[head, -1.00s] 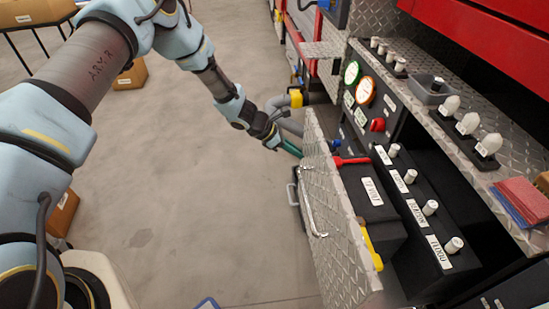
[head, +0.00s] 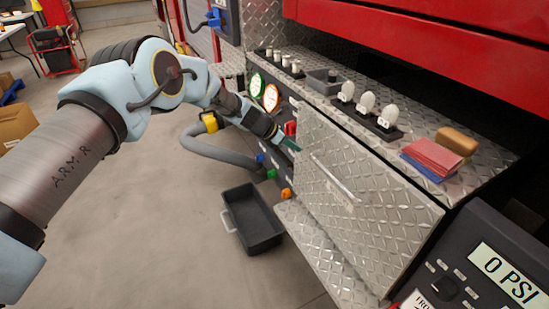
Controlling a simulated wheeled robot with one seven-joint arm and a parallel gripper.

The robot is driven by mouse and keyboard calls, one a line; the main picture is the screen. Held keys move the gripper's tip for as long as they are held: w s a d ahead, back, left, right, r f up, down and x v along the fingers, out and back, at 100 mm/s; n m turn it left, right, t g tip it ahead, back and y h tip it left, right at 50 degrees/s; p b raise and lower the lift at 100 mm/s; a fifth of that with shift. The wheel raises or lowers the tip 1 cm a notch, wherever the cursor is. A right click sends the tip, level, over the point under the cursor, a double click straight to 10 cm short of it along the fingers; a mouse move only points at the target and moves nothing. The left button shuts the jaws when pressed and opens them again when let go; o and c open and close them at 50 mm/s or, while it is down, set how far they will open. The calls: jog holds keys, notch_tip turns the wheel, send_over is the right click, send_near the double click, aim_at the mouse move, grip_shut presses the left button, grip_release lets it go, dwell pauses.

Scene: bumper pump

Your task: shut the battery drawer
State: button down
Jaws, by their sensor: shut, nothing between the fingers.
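The battery drawer's diamond-plate front (head: 372,225) stands upright below the counter, with a long bar handle (head: 333,179) near its top. Its top edge lies close along the counter edge, and the battery and switches inside are hidden. I cannot tell whether a thin gap is left. My gripper (head: 291,146) is shut and empty, its teal fingertips at the front's upper left edge. They look very near it or touching; I cannot tell which.
A diamond-plate ledge (head: 318,258) lies below the drawer. A black bin (head: 255,217) stands on the floor. A grey hose (head: 205,150) bends behind my arm. A PSI panel (head: 485,265) is at lower right.

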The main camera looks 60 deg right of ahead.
aim_at(302, 140)
jog(key=s+d, duration=0.1)
jog(key=s+d+b, duration=0.1)
jog(key=d, duration=0.1)
jog(key=shift+d+f, duration=0.1)
jog(key=shift+f, duration=0.1)
jog(key=shift+s+d+r, duration=0.15)
jog(key=shift+s+r, duration=0.05)
jog(key=shift+r, duration=0.05)
